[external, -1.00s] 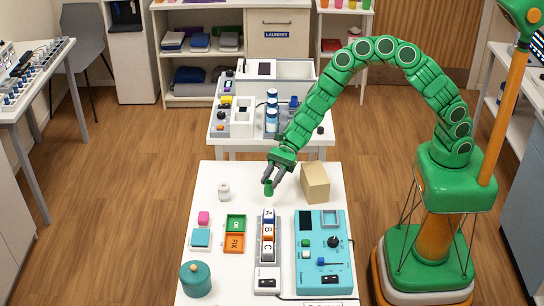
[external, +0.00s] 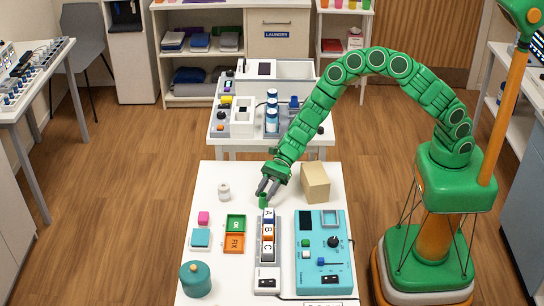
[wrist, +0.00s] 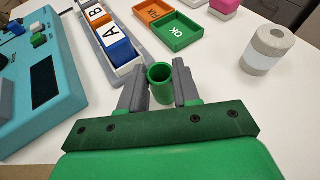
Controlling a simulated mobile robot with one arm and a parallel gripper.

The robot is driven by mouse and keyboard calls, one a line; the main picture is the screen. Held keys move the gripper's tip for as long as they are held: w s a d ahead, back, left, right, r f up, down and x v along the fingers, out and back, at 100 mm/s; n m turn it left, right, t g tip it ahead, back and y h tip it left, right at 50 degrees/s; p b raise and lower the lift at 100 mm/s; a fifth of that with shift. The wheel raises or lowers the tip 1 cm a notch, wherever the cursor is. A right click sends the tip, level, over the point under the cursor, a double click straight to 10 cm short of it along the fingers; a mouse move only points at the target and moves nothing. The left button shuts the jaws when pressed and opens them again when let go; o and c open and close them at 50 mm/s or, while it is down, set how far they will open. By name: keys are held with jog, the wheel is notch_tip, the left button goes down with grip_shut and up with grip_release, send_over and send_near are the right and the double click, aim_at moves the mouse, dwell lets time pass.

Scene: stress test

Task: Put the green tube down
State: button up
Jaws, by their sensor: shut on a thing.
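The green tube (external: 263,201) is upright between the two grey fingers of my gripper (external: 268,188). In the wrist view the tube (wrist: 161,84) shows its open top, with a finger on each side. My gripper (wrist: 159,92) is shut on it. The tube is low over the white table, just behind the far end of the A-B-C block rack (external: 267,250). I cannot tell whether its bottom touches the table.
A green OK tray (external: 236,222) and an orange FIX tray (external: 234,243) lie left of the rack. A teal device (external: 321,262) lies right of it. A tan box (external: 315,183) stands right of my gripper, and a white jar (external: 224,191) left. Bare table lies between jar and tube.

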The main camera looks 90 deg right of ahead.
jog(key=shift+f, duration=0.1)
jog(key=o, duration=1)
jog(key=shift+d, duration=0.15)
jog(key=shift+v, duration=5.9)
